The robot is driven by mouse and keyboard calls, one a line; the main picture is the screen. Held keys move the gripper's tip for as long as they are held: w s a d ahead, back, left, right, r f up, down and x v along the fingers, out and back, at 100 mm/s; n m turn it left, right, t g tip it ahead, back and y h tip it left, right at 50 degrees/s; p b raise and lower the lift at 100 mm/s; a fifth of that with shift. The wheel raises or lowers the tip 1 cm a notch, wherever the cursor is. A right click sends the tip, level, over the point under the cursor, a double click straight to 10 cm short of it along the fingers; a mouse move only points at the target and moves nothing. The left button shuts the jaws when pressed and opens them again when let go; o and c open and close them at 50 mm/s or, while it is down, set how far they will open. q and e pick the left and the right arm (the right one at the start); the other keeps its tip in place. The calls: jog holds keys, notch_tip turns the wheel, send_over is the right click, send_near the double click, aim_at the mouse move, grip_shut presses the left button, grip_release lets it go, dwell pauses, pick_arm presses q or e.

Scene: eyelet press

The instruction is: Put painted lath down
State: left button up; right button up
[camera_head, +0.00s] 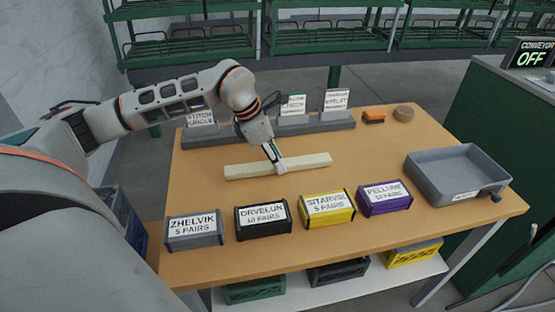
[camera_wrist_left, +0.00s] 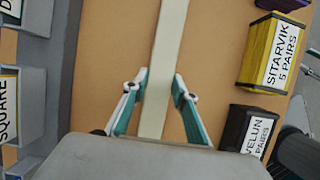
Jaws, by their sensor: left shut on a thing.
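The painted lath (camera_head: 305,162) is a long cream-white bar, lying level across the middle of the table. My left gripper (camera_head: 276,163) reaches down from above and is shut on the lath near its middle. In the left wrist view the lath (camera_wrist_left: 165,40) runs between the two teal-edged fingers of the left gripper (camera_wrist_left: 158,88). I cannot tell whether the lath rests on the table or is held just above it. My right gripper is not in view.
Labelled boxes stand along the front of the wooden table (camera_head: 390,150): grey (camera_head: 194,231), black (camera_head: 263,219), yellow (camera_head: 327,207), purple (camera_head: 384,198). A grey tray (camera_head: 428,185) sits at right. A grey holder with cards (camera_head: 315,126), an orange block (camera_head: 373,116) and a tape roll (camera_head: 404,113) stand behind.

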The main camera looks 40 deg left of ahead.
pick_arm(q)
jog(key=o, duration=1.2)
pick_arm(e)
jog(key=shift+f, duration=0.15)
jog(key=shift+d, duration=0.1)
pick_arm(q)
jog(key=shift+a+r, duration=0.1)
jog(key=shift+r, duration=0.2)
jog(key=p+v, duration=0.2)
jog(key=v, duration=0.9)
jog(key=shift+s+a+r, duration=0.1)
jog(key=shift+s+r, duration=0.05)
jog(key=shift+r, duration=0.05)
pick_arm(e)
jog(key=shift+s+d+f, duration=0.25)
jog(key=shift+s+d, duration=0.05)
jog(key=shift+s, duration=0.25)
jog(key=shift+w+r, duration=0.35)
